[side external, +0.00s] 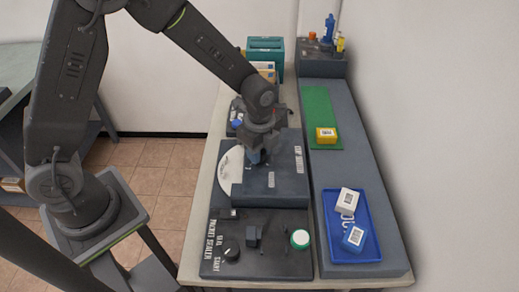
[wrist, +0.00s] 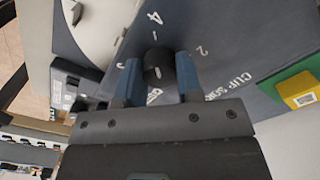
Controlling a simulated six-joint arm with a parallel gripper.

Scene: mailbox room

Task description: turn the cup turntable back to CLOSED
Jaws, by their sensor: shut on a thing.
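The cup turntable is a white disc (side external: 229,168) at the left edge of a dark grey housing (side external: 270,185). Part of the disc is covered by the housing. In the side view my gripper (side external: 257,156) hides the knob. No CLOSED label is readable.
A dark panel (side external: 270,264) with a black dial and a green-rimmed white button (side external: 300,239) lies in front. To the right are a blue tray (side external: 341,255) with white and blue boxes, and a green mat (side external: 318,105) with a yellow box (side external: 326,135).

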